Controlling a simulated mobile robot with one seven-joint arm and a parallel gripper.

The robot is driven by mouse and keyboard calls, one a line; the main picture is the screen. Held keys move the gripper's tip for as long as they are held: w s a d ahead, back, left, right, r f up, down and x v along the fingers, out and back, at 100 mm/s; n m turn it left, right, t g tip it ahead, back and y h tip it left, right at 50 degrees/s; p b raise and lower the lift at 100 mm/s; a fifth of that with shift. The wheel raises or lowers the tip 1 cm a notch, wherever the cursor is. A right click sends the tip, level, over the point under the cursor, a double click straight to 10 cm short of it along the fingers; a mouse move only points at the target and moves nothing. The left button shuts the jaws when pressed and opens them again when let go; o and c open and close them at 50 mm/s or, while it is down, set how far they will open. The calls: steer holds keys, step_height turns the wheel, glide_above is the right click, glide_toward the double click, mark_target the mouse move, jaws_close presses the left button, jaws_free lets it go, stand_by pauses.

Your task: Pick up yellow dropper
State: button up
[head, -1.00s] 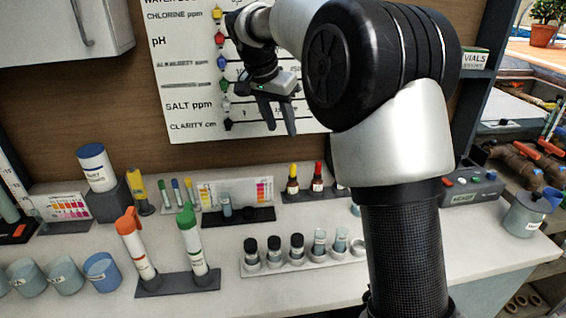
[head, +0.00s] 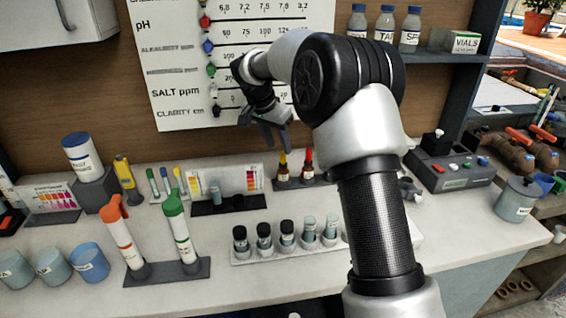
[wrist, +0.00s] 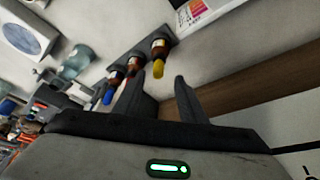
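The yellow dropper (head: 283,166) is a small dark amber bottle with a yellow top. It stands upright at the left end of a dark rack (head: 284,185) near the back of the counter. In the wrist view the yellow dropper (wrist: 158,58) shows just beyond the gap between my fingertips. My gripper (head: 279,142) is open and empty, above the yellow dropper and apart from it; its two fingers also show in the wrist view (wrist: 159,82).
A red-topped dropper (head: 308,164) stands just right of the yellow one; a blue-topped one (wrist: 113,80) shows beyond it in the wrist view. A color comparator (head: 232,203) is to the left. A row of vials (head: 264,238) stands in front. A wall chart (head: 180,100) hangs behind.

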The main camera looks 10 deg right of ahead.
mark_target(283, 153)
steer(key=x, duration=0.5)
steer(key=shift+d, duration=0.2)
steer(key=c, duration=0.7)
